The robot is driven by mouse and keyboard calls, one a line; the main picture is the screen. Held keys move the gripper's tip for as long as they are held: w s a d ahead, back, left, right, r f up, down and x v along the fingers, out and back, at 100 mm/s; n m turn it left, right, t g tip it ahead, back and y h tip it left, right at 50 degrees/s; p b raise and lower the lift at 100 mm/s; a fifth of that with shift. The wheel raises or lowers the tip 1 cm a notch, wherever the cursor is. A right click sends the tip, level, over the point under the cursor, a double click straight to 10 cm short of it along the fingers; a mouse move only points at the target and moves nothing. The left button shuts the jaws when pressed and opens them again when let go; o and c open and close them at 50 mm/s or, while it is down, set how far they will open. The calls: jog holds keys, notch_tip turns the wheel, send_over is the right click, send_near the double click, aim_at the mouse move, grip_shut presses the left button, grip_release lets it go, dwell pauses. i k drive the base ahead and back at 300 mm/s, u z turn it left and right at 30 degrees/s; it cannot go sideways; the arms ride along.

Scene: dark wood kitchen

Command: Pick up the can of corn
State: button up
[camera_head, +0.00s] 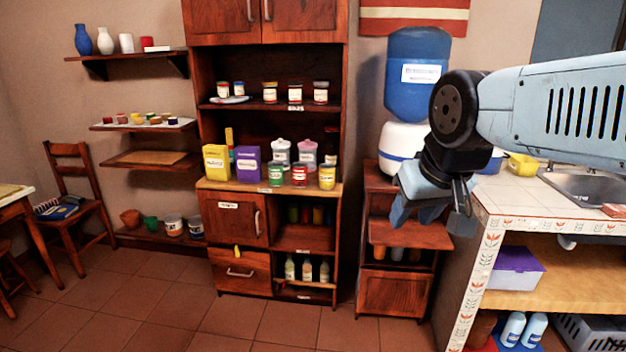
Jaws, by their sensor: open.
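A yellow can (327,177) with a pale label stands upright at the right end of the cabinet's counter ledge. It looks like the can of corn, but its label is too small to read. A red can (300,175) and a green can (276,175) stand to its left along the same front edge. My gripper (418,214) is open and empty, pointing down. It appears to the right of the yellow can in the picture, well apart from it and in front of the small wooden stand.
Clear jars, a purple box (248,165) and a yellow box (216,162) also crowd the wooden cabinet's ledge. A blue water jug (416,75) tops the small stand (393,285). A tiled counter (530,195) with a sink is at right. The floor before the cabinet is clear.

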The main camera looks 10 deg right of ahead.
aim_at(326, 170)
jog(key=i, duration=0.85)
jog(key=z, duration=0.05)
